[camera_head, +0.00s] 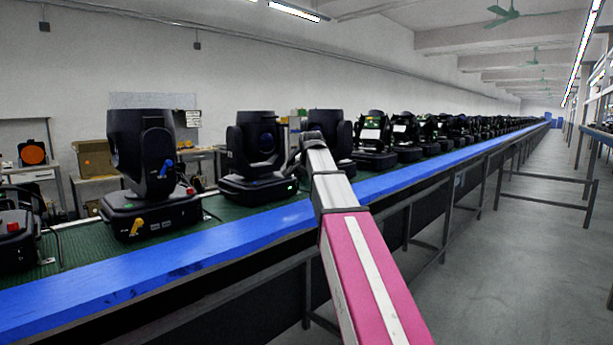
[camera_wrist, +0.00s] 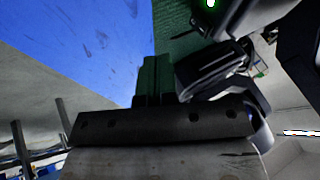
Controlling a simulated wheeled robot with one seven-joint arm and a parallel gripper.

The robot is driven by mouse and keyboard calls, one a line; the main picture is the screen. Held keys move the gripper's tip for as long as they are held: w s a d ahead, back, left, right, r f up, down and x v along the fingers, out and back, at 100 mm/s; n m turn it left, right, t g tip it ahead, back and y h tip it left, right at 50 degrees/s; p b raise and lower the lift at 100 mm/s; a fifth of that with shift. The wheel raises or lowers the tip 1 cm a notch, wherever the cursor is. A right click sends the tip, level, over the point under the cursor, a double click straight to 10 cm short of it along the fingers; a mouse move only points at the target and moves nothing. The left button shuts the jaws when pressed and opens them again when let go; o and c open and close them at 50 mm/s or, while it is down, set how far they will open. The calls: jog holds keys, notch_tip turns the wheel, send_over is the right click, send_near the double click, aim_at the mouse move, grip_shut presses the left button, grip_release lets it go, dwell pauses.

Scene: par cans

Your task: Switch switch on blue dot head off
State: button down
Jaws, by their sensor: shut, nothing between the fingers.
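A black moving-head light (camera_head: 140,150) stands on the belt at left, with a blue piece (camera_head: 166,168) on its yoke. Its base bears a yellow switch-like piece (camera_head: 137,226) at the front and a small red one at the back right. A second black head (camera_head: 255,150) stands to its right, with a small green light on its base. My gripper (camera_wrist: 154,80) is shut and empty in the wrist view, over the edge between blue rail and green belt. It is apart from the left head; in the head view my arm mostly hides it, near the second and third heads.
A blue rail (camera_head: 230,228) runs along the near edge of the green belt (camera_head: 75,248). A third head (camera_head: 336,140) and a long row of others recede to the right. A partly visible base with a red piece (camera_head: 14,227) is at far left. The right aisle is clear.

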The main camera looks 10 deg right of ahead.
aim_at(297, 186)
jog(key=x, duration=0.6)
jog(key=shift+w+f, duration=0.1)
jog(key=shift+f, duration=0.05)
jog(key=shift+w+a+f, duration=0.1)
jog(key=shift+w+a, duration=0.65)
jog(key=shift+w, duration=0.25)
jog(key=shift+w+a+f, duration=0.1)
jog(key=shift+w+a, duration=0.35)
jog(key=shift+w, duration=0.05)
jog(key=shift+f, duration=0.1)
jog(key=shift+w+a+f+t+y, duration=0.1)
jog(key=shift+t+y, duration=0.2)
jog(key=shift+w, duration=0.1)
jog(key=shift+r, duration=0.2)
